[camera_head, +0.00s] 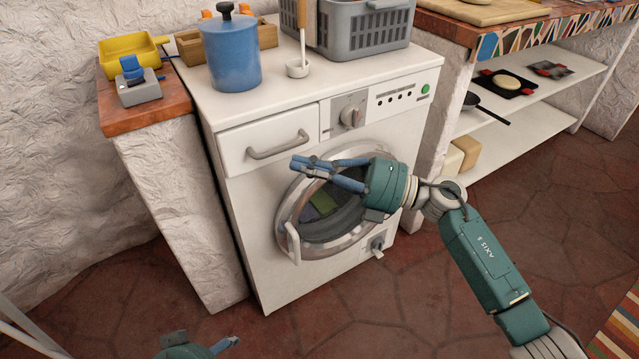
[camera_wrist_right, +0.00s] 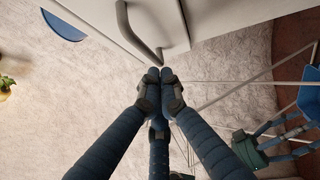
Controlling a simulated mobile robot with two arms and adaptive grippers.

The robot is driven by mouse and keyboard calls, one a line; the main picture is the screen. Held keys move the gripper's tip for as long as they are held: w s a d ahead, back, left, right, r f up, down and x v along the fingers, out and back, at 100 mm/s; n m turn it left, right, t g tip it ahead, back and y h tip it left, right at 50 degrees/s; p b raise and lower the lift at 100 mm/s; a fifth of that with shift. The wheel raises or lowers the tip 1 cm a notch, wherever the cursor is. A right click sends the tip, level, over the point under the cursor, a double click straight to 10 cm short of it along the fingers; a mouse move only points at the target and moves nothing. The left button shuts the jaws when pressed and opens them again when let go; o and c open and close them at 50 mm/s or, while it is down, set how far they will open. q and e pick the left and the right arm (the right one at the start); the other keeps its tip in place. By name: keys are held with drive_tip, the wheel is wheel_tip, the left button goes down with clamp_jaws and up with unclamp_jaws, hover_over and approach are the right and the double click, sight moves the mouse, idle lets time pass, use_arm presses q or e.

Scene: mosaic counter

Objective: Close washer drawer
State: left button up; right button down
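The washer (camera_head: 255,220) stands against the wall, its drawer (camera_head: 238,146) at the upper left of its front. The drawer looks flush or nearly so; I cannot tell if a small gap is left. Its grey bar handle (camera_head: 278,147) also shows at the top of the right wrist view (camera_wrist_right: 140,32). My right gripper (camera_head: 297,164) reaches in from the right, just in front of and below the drawer. Its fingertips (camera_wrist_right: 160,74) meet, empty, close to the handle's end; contact is unclear. My left gripper (camera_head: 228,344) is only partly in view at the bottom edge.
The round washer door (camera_head: 291,242) is below the drawer, behind my right gripper. A brick-topped ledge (camera_head: 150,113) adjoins the left side.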

use_arm(q)
drive_tip(key=shift+w+d+r+t+h+b, duration=0.1)
drive_tip(key=shift+w+d+r+t, duration=0.25)
drive_tip(key=shift+w, duration=0.5)
drive_tip(key=shift+w+d+r+t+h+b, duration=0.15)
drive_tip(key=shift+w+r+t, duration=0.25)
drive_tip(key=shift+w, duration=0.5)
drive_tip(key=shift+w+d+r+t+h+b, duration=0.1)
drive_tip(key=shift+w+d+r+t, duration=0.3)
drive_tip(key=shift+w, duration=0.45)
use_arm(e)
drive_tip(key=shift+w+a+r, duration=0.1)
drive_tip(key=shift+w+a, duration=0.3)
drive_tip(key=shift+w, duration=0.3)
drive_tip(key=shift+w+a, duration=0.35)
drive_tip(key=shift+w, duration=0.3)
use_arm(q)
drive_tip(key=shift+a+f, duration=0.15)
